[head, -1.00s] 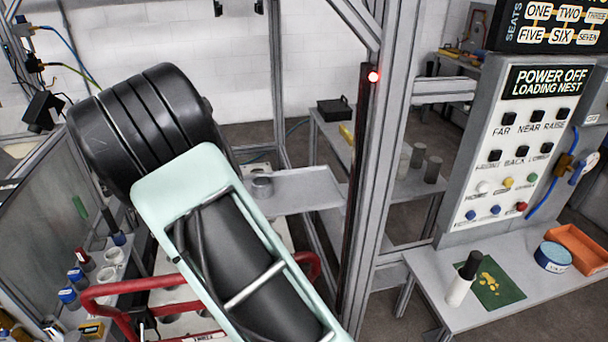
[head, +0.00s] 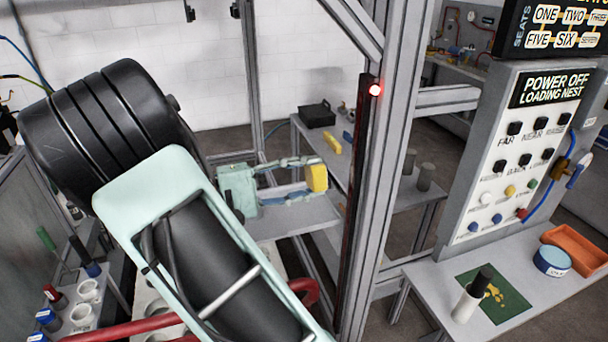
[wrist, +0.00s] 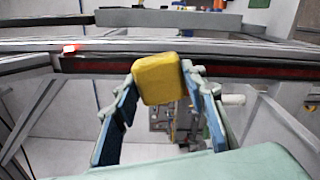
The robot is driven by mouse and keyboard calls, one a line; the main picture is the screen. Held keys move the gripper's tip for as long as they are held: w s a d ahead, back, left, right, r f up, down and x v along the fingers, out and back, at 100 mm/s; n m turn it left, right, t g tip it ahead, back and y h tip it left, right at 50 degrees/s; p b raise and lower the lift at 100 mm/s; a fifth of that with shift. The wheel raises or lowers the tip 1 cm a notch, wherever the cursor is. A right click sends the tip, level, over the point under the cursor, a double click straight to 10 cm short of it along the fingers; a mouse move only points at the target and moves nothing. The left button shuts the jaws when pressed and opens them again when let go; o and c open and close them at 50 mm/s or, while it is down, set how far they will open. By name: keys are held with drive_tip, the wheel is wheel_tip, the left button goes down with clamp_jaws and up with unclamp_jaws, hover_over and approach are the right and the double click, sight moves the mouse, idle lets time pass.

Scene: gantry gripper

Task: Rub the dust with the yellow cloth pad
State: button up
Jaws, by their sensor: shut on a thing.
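My gripper (head: 314,177) is shut on the yellow cloth pad (head: 317,179), a small block held between the fingertips. In the head view it is in the air over a grey shelf, left of the grey upright. In the wrist view the pad (wrist: 158,79) sits between the two blue fingers, at the top middle. Yellow patches (head: 503,292) lie on a green mat (head: 512,305) on the bench at the lower right, well apart from the gripper. I cannot tell whether these are the dust.
A grey frame upright (head: 378,190) with a red light (head: 375,90) stands between my gripper and the right bench (head: 425,320). On that bench are a white, black-topped cylinder (head: 468,303), a blue tin (head: 553,259), an orange tray (head: 577,248) and a button panel (head: 495,160).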

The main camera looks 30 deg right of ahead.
drive_tip(key=shift+b+x, duration=0.35)
drive_tip(key=shift+x, duration=2.65)
drive_tip(key=shift+x, duration=1)
drive_tip(key=shift+w+d, duration=0.2)
drive_tip(key=shift+w, duration=0.8)
drive_tip(key=shift+w+d, duration=0.2)
drive_tip(key=shift+w, duration=0.8)
drive_tip(key=shift+s+d, duration=0.1)
drive_tip(key=shift+s+a, duration=0.2)
drive_tip(key=shift+s, duration=0.8)
drive_tip(key=shift+s+a, duration=0.2)
drive_tip(key=shift+s, duration=0.8)
drive_tip(key=shift+f+b, duration=1.15)
drive_tip(key=shift+f, duration=0.3)
drive_tip(key=shift+w, duration=2)
drive_tip(key=shift+s+a+r, duration=0.1)
drive_tip(key=shift+s, duration=1.85)
